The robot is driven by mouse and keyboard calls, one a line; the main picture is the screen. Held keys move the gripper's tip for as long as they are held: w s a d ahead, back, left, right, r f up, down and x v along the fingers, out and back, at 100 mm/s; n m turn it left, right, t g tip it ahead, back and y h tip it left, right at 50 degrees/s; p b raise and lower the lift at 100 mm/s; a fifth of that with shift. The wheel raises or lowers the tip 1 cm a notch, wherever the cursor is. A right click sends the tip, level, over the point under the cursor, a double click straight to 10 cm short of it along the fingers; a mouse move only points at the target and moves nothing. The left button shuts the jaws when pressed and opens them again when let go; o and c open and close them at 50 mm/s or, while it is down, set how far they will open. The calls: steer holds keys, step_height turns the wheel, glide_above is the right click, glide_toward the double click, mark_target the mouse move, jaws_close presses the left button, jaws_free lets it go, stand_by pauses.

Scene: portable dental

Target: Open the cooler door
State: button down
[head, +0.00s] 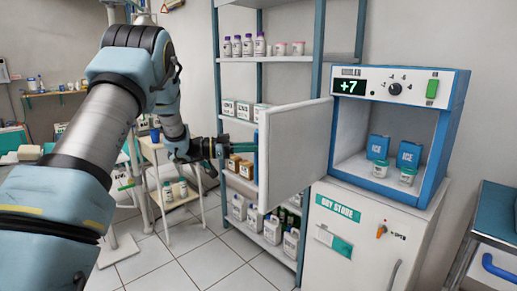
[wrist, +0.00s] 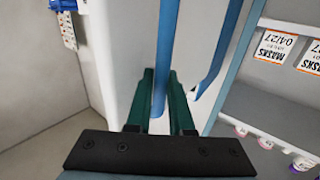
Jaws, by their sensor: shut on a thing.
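The cooler (head: 448,135) is a blue and white box with a "+7" display, standing on a white cabinet. Its white door (head: 300,155) stands wide open, swung out to the left, and the inside of the cooler shows. My gripper (head: 225,147) is at the far left side of the door, partly hidden from the head. In the wrist view, the green fingers (wrist: 166,105) are shut on the blue door handle (wrist: 168,50), a bar running between them. Two blue ice packs (head: 378,147) and two small jars (head: 408,176) stand inside the cooler.
A shelf rack (head: 316,60) with bottles and boxes stands behind the door and my gripper. The "DRY STORE" cabinet (head: 345,270) is under the cooler. A small white side table (head: 175,203) is left of the rack. Tiled floor (head: 215,262) is clear in front.

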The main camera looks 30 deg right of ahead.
steer(key=c, duration=0.8)
jaws_free()
steer(key=b+v, duration=0.1)
steer(key=v, duration=0.9)
steer(key=shift+a+b, duration=0.35)
steer(key=shift+b, duration=0.05)
steer(key=shift+w, duration=0.1)
